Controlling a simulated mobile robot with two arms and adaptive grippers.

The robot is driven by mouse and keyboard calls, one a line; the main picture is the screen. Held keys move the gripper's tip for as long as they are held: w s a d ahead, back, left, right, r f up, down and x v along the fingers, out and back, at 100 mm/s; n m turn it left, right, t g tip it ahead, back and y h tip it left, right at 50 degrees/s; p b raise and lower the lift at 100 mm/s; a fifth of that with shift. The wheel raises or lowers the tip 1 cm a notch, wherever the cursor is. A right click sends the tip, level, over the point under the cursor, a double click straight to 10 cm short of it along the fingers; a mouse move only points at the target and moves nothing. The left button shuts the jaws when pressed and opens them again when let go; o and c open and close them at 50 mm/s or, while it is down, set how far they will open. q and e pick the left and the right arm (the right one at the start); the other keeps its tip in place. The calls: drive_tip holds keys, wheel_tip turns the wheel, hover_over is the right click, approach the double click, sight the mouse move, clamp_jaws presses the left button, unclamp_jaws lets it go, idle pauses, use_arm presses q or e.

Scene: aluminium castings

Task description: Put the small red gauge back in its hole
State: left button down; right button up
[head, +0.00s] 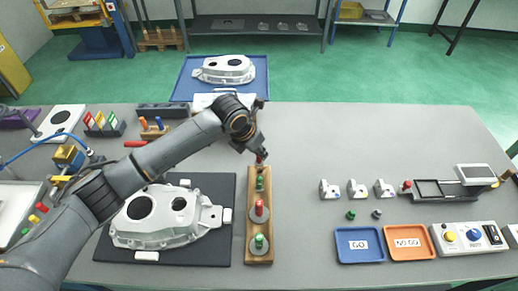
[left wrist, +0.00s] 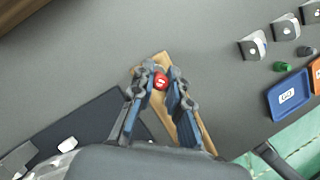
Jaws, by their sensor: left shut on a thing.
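The small red gauge (head: 260,158) is between the fingers of my left gripper (head: 257,150), at the far end of the wooden gauge rack (head: 259,258). In the left wrist view my left gripper (left wrist: 161,88) is shut on the gauge, whose red top (left wrist: 161,81) faces the camera. The rack (left wrist: 196,131) runs beneath the fingers. A small green gauge (head: 260,183), a large red gauge (head: 259,208) and a large green gauge (head: 259,241) stand in the rack. The hole under the small red gauge is hidden, and I cannot tell whether the gauge's tip is in it. My right gripper is out of view.
A casting (head: 165,217) lies on a dark mat (head: 205,255) left of the rack. To the right are a blue GO tray (head: 360,260), an orange NO GO tray (head: 408,257) and several small metal blocks (head: 357,189). The table between rack and blocks is clear.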

sight(259, 162)
use_arm(q)
drive_tip(key=shift+r, duration=0.1)
idle(0.4)
idle(0.5)
drive_tip(key=shift+p, duration=0.4)
idle(0.4)
drive_tip(key=shift+f+b, duration=0.35)
drive_tip(key=shift+f, duration=0.2)
drive_tip(key=shift+f+b, duration=0.95)
drive_tip(key=shift+f, duration=0.6)
drive_tip(key=c, duration=1.2)
unclamp_jaws()
drive_tip(key=v, duration=1.2)
